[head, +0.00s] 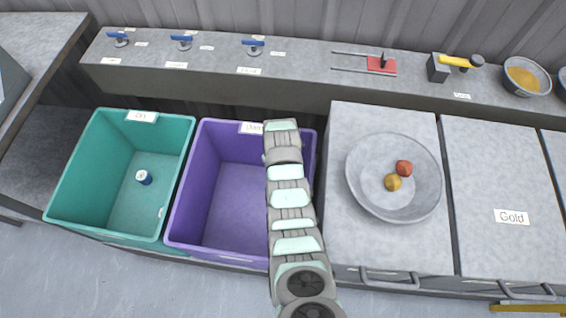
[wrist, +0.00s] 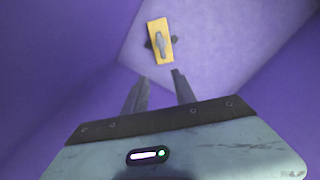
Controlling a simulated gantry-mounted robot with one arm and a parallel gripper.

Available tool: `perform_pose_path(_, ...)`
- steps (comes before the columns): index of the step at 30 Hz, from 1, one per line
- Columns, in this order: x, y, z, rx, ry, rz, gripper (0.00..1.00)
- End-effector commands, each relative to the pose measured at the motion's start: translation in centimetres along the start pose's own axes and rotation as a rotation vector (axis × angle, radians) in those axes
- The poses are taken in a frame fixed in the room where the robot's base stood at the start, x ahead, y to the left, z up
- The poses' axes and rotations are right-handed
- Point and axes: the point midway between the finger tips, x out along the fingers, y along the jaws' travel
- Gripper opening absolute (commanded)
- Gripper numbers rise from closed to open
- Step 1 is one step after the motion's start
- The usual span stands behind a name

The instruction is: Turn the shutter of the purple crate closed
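The purple crate (head: 235,200) stands left of centre in the head view, open at the top, with a white label (head: 252,128) on its far rim. My arm crosses its right side and hides part of it; my gripper cannot be made out there. In the wrist view purple walls (wrist: 60,70) surround my gripper (wrist: 158,80). Its two fingers are apart with nothing between them. Just beyond the fingertips, on a paler purple face, is a yellow plate with a grey handle (wrist: 160,42), apart from the fingers. I cannot tell surely whether this is the shutter or its setting.
A teal crate (head: 105,190) with a small blue-and-white object (head: 144,177) stands left of the purple one. A grey bowl (head: 365,190) with two lumps sits to the right. Blue-handled valves (head: 181,39) line the back shelf (head: 310,58).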

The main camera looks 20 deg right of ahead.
Motion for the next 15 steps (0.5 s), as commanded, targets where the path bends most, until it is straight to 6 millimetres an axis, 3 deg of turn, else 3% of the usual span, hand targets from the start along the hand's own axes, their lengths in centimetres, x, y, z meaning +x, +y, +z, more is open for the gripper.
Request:
perform_pose_path(5, 1.0, -0.2, 0.4, -0.002, -0.015, -0.010, 0.33)
perform_pose_path(15, 6.4, -0.1, 0.4, -0.001, -0.013, -0.008, 0.33)
